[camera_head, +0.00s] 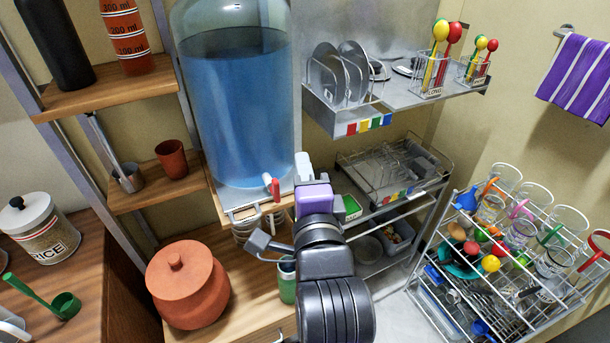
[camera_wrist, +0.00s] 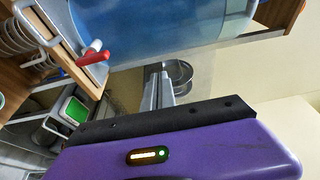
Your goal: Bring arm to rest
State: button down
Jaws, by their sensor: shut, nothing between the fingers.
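My arm rises from the bottom middle of the head view, in front of the shelves. My gripper (camera_head: 303,163) has a purple body and pale grey fingers pointing up and away. The fingers are shut with nothing held. In the wrist view the shut fingers (camera_wrist: 160,88) stick out past the purple body and its black edge. The large blue water container (camera_head: 236,105) stands just left of and behind the gripper. Its tap with a red handle (camera_head: 272,187) is close to the left of the gripper; the wrist view also shows this tap (camera_wrist: 92,52).
A terracotta pot (camera_head: 186,285) stands on the wooden counter at lower left. A metal plate rack (camera_head: 345,112) is right of the gripper, with a wire drying rack (camera_head: 395,165) below. A cup-filled trolley (camera_head: 500,265) stands at right. A green cup (camera_head: 287,280) sits beside my arm.

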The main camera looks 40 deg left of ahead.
jog(key=shift+v, duration=0.95)
